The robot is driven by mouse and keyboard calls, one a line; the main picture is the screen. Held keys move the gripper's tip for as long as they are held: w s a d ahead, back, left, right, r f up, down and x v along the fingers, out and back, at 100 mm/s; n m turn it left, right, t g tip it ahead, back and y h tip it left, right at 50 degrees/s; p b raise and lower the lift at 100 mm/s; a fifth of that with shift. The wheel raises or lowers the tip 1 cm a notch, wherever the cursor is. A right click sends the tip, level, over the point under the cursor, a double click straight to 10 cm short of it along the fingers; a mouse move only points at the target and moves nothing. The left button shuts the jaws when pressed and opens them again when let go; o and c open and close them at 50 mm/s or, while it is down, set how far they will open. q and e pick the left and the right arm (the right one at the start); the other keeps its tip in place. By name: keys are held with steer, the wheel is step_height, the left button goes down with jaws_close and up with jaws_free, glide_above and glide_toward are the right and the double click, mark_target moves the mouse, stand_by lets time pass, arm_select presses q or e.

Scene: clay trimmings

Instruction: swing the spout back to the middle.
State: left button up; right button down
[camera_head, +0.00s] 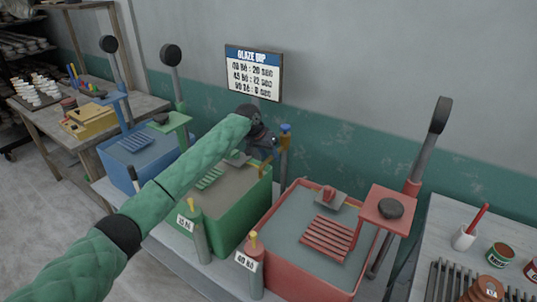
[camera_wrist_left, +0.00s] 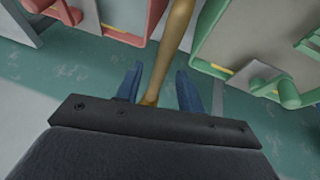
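The spout (camera_head: 267,164) is a thin brass-coloured pipe beside a post (camera_head: 284,150) with a blue cap, behind the green and red tanks. In the left wrist view the spout (camera_wrist_left: 174,42) runs down between the two blue fingers of my left gripper (camera_wrist_left: 158,88). A gap shows on each side of the pipe, so the fingers look open around it, not closed on it. In the head view my left gripper (camera_head: 264,146) is at the spout, and the arm covers part of the green tank (camera_head: 240,206). My right gripper is in neither view.
The red tank (camera_head: 279,256) stands to the right, with a tall lever (camera_head: 430,140) behind it. The blue tank (camera_head: 134,153) stands left.

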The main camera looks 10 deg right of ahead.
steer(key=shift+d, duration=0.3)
